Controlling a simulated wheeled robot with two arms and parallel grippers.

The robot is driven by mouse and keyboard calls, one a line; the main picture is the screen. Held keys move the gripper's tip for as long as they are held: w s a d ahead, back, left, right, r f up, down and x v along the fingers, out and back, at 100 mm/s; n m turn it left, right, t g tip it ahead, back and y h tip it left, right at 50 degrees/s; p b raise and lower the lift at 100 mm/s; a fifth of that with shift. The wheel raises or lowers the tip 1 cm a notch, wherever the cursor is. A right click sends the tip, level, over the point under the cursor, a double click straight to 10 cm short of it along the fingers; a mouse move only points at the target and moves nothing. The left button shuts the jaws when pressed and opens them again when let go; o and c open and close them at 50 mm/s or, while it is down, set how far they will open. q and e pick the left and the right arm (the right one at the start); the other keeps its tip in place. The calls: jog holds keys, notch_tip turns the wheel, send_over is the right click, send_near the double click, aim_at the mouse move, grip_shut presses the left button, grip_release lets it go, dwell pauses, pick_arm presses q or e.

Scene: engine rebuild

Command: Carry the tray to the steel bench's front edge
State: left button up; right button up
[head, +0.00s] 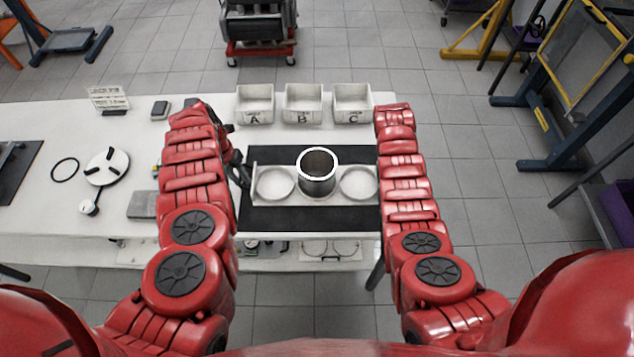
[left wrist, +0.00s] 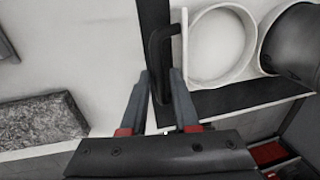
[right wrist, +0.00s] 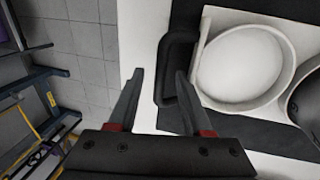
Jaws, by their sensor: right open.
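The pale tray (head: 286,200) lies on a black mat on the steel bench (head: 110,228). It holds a dark metal cylinder (head: 318,182) in its middle and a white round ring or dish on either side. My left gripper (left wrist: 160,85) has its fingers close on both sides of the tray's black left handle (left wrist: 156,45) and looks shut on it. My right gripper (right wrist: 160,75) is open, with the black right handle (right wrist: 166,85) between its fingers, nearer the right finger. In the head view my right arm hides the right handle and gripper.
Bins A (head: 255,104), B (head: 303,104) and C (head: 352,104) stand behind the mat. A white round part (head: 106,167), a black ring (head: 65,170) and a grey block (head: 142,205) lie to the left. The black mat (head: 300,219) is bare in front of the tray.

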pick_arm(q)
jog(key=c, duration=0.3)
pick_arm(e)
jog(key=c, duration=0.4)
pick_arm(q)
grip_shut()
pick_arm(e)
grip_shut()
dwell(0.4)
